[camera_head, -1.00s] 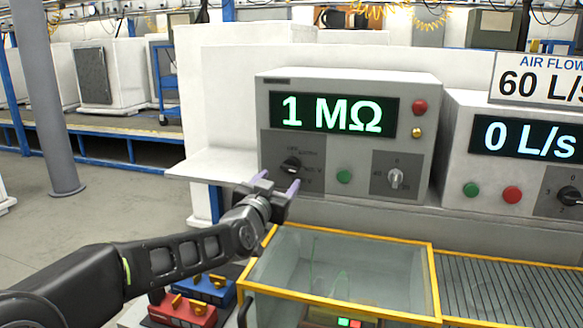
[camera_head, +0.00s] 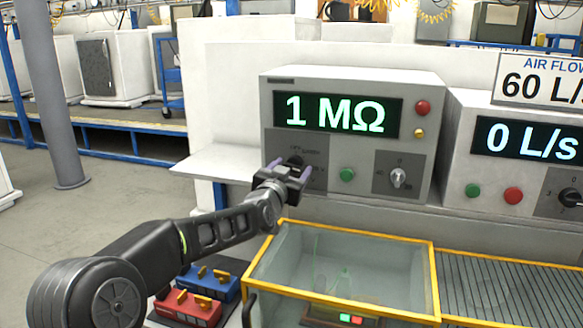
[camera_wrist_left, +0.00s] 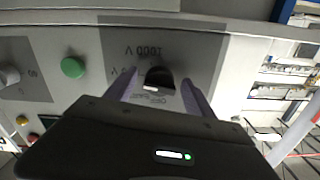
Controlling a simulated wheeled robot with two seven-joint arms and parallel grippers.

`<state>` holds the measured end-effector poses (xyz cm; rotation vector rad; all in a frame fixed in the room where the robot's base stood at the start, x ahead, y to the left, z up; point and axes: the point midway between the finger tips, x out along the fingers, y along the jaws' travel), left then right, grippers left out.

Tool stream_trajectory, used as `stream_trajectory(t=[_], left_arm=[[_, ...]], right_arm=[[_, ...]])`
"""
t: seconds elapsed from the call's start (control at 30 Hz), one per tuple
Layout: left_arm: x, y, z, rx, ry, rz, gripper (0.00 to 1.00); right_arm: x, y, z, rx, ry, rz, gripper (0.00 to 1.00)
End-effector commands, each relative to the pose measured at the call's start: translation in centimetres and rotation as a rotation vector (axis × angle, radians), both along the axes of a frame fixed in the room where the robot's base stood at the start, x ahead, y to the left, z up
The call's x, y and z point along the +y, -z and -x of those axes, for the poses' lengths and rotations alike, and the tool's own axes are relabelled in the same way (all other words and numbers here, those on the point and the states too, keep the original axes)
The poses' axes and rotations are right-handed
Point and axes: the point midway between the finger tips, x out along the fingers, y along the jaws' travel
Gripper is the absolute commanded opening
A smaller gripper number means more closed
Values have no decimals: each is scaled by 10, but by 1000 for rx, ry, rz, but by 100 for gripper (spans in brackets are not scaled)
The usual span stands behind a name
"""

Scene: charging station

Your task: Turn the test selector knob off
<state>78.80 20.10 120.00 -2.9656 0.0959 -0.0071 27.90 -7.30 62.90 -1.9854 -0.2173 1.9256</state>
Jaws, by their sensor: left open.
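The test selector knob (camera_head: 295,160) is a black knob on the dark grey left panel of the tester box (camera_head: 349,82), whose display reads 1 MΩ. In the left wrist view the knob (camera_wrist_left: 159,78) has a white mark and stands between my two purple-grey fingers, with printed labels around it upside down. My left gripper (camera_head: 289,169) is open in front of that panel and partly hides the knob and its labels. In the left wrist view my left gripper (camera_wrist_left: 160,92) has a finger on each side of the knob; I cannot tell whether they touch it. My right gripper is out of view.
A green button (camera_head: 347,174) and a grey knob (camera_head: 398,178) are right of the selector. A yellow-edged glass box (camera_head: 340,237) stands below. Red (camera_head: 187,308) and blue (camera_head: 213,283) blocks lie near my arm. Another box (camera_head: 520,180) reads 0 L/s.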

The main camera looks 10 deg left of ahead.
Motion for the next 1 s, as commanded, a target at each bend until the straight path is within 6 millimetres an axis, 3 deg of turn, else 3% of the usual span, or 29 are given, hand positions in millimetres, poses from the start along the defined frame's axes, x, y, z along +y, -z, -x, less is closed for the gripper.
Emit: stream_trajectory(t=[0.17,0.9,1.0], left_arm=[[0,0,0,0,0,0,63],[0,0,0,0,0,0,3],[0,0,0,0,0,0,0]], right_arm=[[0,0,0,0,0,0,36],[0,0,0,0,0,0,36],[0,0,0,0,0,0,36]])
